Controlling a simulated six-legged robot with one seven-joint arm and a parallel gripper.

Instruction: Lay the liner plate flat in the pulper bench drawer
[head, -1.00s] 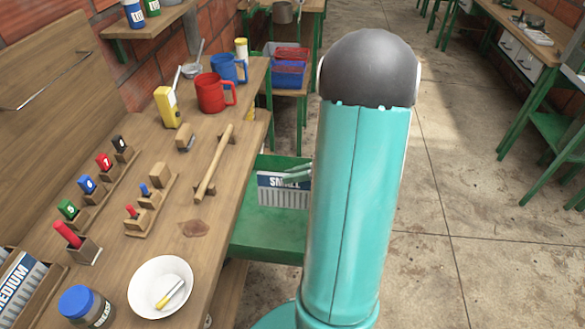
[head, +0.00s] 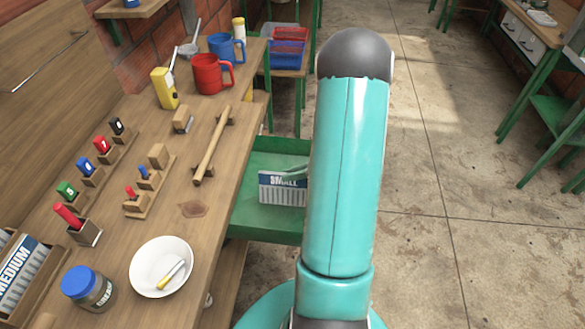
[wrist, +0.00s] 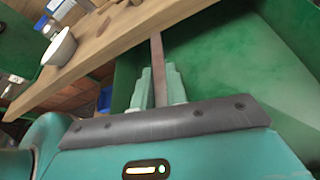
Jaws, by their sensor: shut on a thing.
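The liner plate (head: 283,190), a white ribbed panel with a blue "SMALL" label, stands upright on edge over the green drawer (head: 265,224) in the head view. In the wrist view the plate (wrist: 158,58) is a thin brown strip seen edge-on between the fingers of my gripper (wrist: 159,88). My gripper (head: 293,172) is shut on its upper edge; my arm hides the plate's right end. The drawer's green floor (wrist: 235,60) lies open and bare beyond the fingers. I cannot tell whether the plate's lower edge touches it.
The wooden bench top (head: 125,235) runs along the drawer's left side. It carries a white bowl (head: 145,285), a grease jar (head: 88,288), a wooden bar (head: 212,145), a red mug (head: 208,74) and a rack with a "MEDIUM" plate (head: 28,275).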

